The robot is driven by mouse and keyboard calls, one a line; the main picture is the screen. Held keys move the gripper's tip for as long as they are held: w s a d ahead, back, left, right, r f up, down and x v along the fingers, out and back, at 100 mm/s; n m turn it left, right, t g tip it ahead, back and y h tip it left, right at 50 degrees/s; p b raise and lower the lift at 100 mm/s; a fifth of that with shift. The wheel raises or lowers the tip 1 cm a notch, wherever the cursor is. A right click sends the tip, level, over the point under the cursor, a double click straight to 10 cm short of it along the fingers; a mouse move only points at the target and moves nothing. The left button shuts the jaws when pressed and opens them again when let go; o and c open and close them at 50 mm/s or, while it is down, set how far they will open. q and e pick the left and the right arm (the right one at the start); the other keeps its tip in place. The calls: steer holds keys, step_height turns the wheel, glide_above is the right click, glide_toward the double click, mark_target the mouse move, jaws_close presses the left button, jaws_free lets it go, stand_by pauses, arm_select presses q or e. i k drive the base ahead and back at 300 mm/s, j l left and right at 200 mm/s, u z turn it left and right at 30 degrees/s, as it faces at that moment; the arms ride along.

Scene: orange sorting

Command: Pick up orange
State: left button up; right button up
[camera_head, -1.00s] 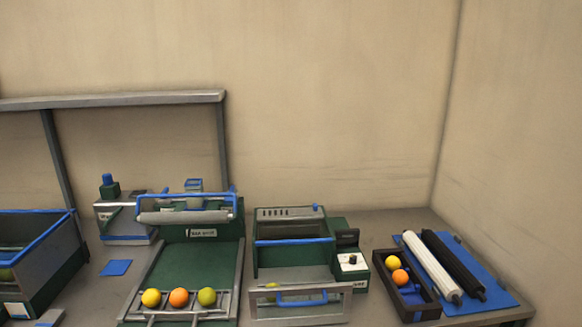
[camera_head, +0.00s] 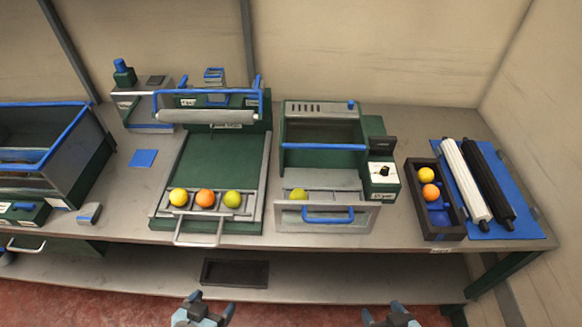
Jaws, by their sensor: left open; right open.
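An orange fruit (camera_head: 205,198) sits in the front rack of the green sorting tray, between a yellow fruit (camera_head: 179,197) and a green fruit (camera_head: 232,199). A second orange fruit (camera_head: 430,191) lies in the dark box (camera_head: 447,232) at right, just in front of another yellow fruit (camera_head: 426,174). My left gripper (camera_head: 212,302) is open and empty at the bottom edge, below and in front of the table. My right gripper (camera_head: 386,311) is open and empty at the bottom edge, also in front of the table. Both are well apart from the fruits.
A machine with a blue-handled drawer (camera_head: 328,214) holds a yellow-green fruit (camera_head: 298,194). A white roller (camera_head: 465,179) and a black roller (camera_head: 490,180) lie on a blue mat (camera_head: 530,223). A black tray (camera_head: 235,273) rests on the lower shelf. A blue-rimmed bin (camera_head: 75,150) stands at left.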

mark_target(297, 194)
steer(key=i, duration=0.15)
steer(key=l+u, duration=0.4)
steer(key=k+l+u, duration=0.15)
steer(key=l+u, duration=0.2)
steer(key=l, duration=0.2)
steer(key=k+l+u, duration=0.15)
steer(key=l+u, duration=0.25)
